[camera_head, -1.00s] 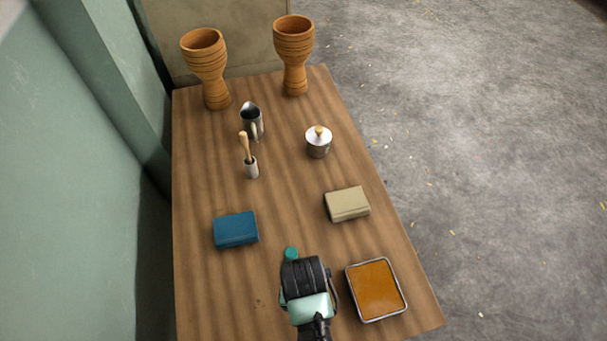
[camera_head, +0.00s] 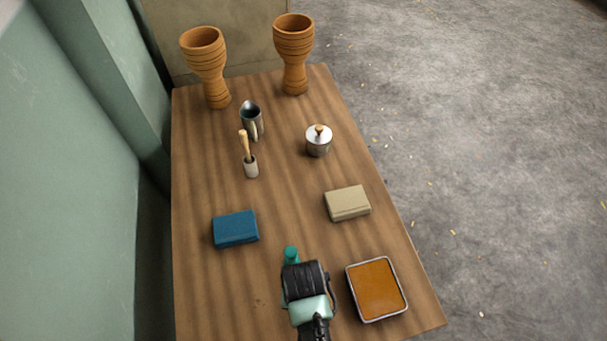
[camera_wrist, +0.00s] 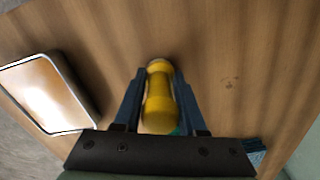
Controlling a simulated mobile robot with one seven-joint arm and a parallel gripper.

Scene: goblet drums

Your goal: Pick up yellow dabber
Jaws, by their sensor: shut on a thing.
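The yellow dabber (camera_wrist: 158,105) is between the two dark blue fingers of my gripper (camera_wrist: 160,74) in the wrist view. The fingers are shut on its sides. Its rounded yellow body points along the fingers; whether it touches the table cannot be told. In the head view my gripper (camera_head: 306,283) is over the near part of the table, left of the orange tray. Its fingers and the yellow dabber are hidden under it there. A small teal cylinder (camera_head: 291,256) stands just beyond the gripper, and a bit of teal (camera_wrist: 178,131) shows behind the yellow dabber.
The wooden table (camera_head: 280,200) holds an orange tray (camera_head: 377,290), a blue box (camera_head: 235,229), a beige box (camera_head: 347,203), a lidded pot (camera_head: 318,142), a metal jug (camera_head: 251,120), a wooden-handled tool (camera_head: 248,155) and two goblet drums (camera_head: 207,65) (camera_head: 294,50).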

